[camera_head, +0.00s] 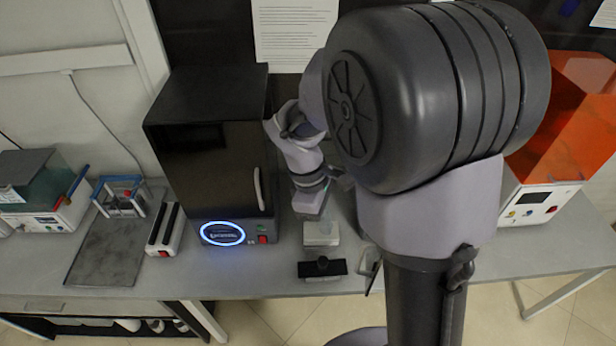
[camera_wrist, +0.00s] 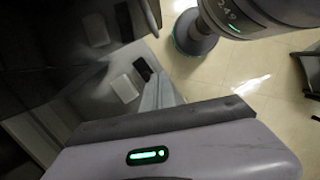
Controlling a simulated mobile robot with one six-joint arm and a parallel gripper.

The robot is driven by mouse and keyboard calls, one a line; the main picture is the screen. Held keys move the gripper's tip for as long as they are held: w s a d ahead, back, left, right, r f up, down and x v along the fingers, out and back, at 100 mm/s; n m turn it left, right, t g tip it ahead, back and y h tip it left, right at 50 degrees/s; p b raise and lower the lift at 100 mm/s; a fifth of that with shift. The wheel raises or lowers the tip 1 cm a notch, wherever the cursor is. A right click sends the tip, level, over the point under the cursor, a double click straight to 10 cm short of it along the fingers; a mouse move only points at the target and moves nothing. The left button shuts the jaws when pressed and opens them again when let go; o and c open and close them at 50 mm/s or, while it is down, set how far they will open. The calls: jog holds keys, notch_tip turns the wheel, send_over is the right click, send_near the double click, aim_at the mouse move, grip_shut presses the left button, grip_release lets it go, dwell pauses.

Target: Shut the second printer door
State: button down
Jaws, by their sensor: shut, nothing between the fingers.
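The black box printer (camera_head: 205,95) stands left of my arm, with a glowing blue ring on its lower front. Its dark door (camera_head: 215,175) covers the front, with a pale upright handle (camera_head: 261,188) near the right edge. The door looks flush or nearly so; I cannot tell if a small gap is left. My gripper (camera_head: 312,204) is just right of the printer, above the table, apart from the handle, shut and holding nothing. Its fingertips are hard to make out. The wrist view shows a grey housing with a green light (camera_wrist: 148,155) and a dark surface at upper left.
A small light block (camera_head: 321,233) and a black stand (camera_head: 322,270) sit below my gripper. An orange-covered machine (camera_head: 570,115) stands at the right, partly behind my arm. Left are a two-slot box (camera_head: 164,230), a dark mat (camera_head: 108,250) and a blue-framed device (camera_head: 119,194).

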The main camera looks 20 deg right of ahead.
jog(key=s+d+f+b, duration=0.2)
jog(key=s+d+f, duration=0.2)
jog(key=f, duration=0.5)
jog(key=shift+s+d+f, duration=0.15)
jog(key=shift+d, duration=0.25)
jog(key=shift+d, duration=0.15)
